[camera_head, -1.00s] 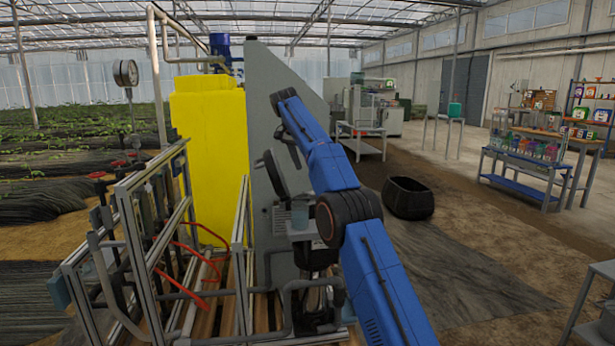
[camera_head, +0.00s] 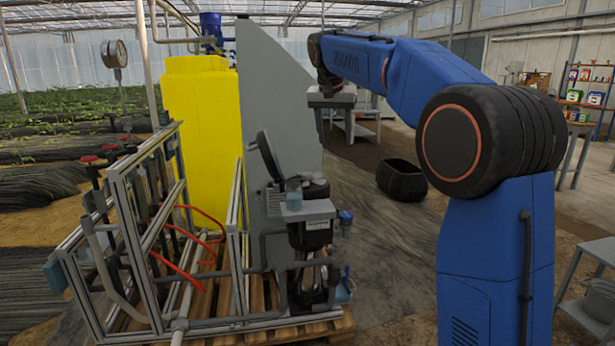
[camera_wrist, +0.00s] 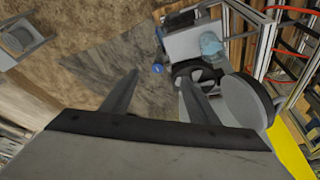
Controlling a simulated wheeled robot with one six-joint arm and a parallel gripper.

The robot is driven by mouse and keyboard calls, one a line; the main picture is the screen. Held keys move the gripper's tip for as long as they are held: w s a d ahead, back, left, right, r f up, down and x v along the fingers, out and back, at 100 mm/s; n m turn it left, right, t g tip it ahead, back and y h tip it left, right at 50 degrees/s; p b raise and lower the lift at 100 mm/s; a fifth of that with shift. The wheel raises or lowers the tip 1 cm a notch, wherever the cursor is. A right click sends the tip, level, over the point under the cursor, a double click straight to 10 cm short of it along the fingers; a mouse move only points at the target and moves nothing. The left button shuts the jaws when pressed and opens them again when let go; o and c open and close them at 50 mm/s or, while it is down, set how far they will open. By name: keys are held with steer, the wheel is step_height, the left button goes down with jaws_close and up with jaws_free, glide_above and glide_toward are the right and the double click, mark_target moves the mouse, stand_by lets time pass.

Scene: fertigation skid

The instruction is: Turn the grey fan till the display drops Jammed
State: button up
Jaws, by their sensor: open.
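The pump motor (camera_head: 312,232) stands upright on the skid, black with a light grey box on its side. A round dark cover (camera_head: 268,156) is tilted up above it; in the wrist view this cover (camera_wrist: 246,101) is a grey disc beside the motor's dark round end (camera_wrist: 190,70). The grey fan appears to sit inside that end, partly behind a finger, and is not clear. My gripper (camera_wrist: 160,96) is open and empty above the motor, its right finger overlapping the motor end in the picture; contact cannot be told. The display's face is not in view.
A tall grey panel (camera_head: 280,110) stands behind the motor, with a yellow tank (camera_head: 200,120) to its left. Aluminium frames and pipes (camera_head: 150,215) fill the left of the skid. A black basket (camera_head: 401,180) lies on the floor at right, with free floor (camera_head: 385,255) before it.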

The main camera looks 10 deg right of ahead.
steer(key=s+d+f+n+y, duration=0.15)
steer(key=s+f, duration=0.25)
steer(key=s, duration=0.9)
steer(key=s+d+f+n+h, duration=0.15)
steer(key=s+f, duration=0.25)
steer(key=s, duration=0.8)
steer(key=s+f+y, duration=0.3)
steer(key=s+f, duration=0.9)
steer(key=s, duration=0.3)
steer(key=w+a+r+m+g+y, duration=0.1)
steer(key=w+r+m+y, duration=0.15)
steer(key=w, duration=0.95)
steer(key=w+a+r+m+y, duration=0.2)
steer(key=w+m+y, duration=0.15)
steer(key=w, duration=0.95)
steer(key=w+a+r+m+g+y, duration=0.1)
steer(key=w+r+m+y, duration=0.2)
steer(key=w, duration=0.9)
steer(key=m+t+y, duration=0.1)
steer(key=m+y, duration=0.7)
glide_toward(308, 174)
steer(key=a, duration=0.3)
steer(key=w+a, duration=0.1)
steer(key=a, duration=0.6)
steer(key=shift+w+f, duration=0.1)
steer(key=shift+w, duration=0.2)
